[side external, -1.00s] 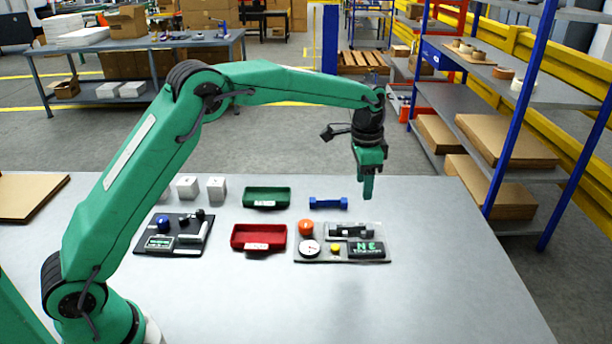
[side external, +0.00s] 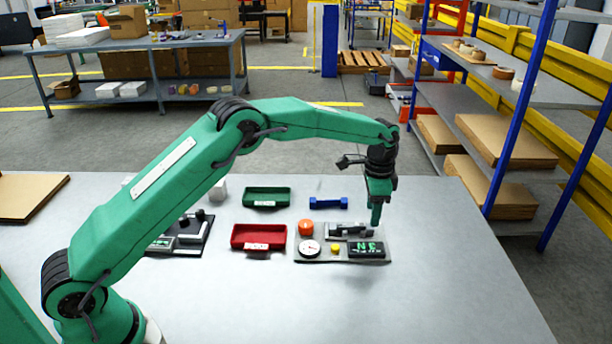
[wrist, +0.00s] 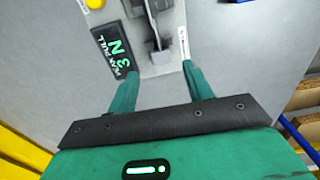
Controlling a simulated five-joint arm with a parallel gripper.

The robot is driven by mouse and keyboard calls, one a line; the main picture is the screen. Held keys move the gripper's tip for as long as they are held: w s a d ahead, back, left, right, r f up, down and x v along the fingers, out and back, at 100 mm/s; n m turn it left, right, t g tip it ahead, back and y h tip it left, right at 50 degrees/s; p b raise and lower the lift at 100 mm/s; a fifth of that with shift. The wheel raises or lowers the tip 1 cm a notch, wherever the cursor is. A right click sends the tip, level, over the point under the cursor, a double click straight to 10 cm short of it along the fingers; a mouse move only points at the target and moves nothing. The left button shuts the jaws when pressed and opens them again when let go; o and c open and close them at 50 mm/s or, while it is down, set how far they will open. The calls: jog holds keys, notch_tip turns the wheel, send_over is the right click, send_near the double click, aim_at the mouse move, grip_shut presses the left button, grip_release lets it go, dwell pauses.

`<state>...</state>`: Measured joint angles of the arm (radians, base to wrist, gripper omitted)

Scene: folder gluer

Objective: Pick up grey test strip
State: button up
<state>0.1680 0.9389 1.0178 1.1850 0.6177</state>
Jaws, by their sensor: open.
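The test fixture (side external: 312,258) is a grey plate at the right of the table, with a dark clamp (side external: 346,231) along its back. A narrow grey piece (wrist: 155,32) in the clamp area shows in the wrist view. It may be the grey test strip, but I cannot tell for sure. My gripper (side external: 376,222) points down over the fixture's back right end. In the wrist view my gripper (wrist: 159,73) is open and empty, its fingers spread on either side of the fixture's near end. The grey piece lies ahead, between the lines of the fingers.
The fixture carries a display (side external: 367,249), a round gauge (side external: 309,248), a yellow button (side external: 335,247) and an orange knob (side external: 305,228). A red tray (side external: 258,237), green tray (side external: 266,197) and blue bar (side external: 328,203) are nearby. A dark plate (side external: 190,238) is partly behind my arm. The front right table is clear.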

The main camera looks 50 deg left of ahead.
jog(key=shift+a+f, duration=0.1)
jog(key=shift+f, duration=2.55)
jog(key=c, duration=1.1)
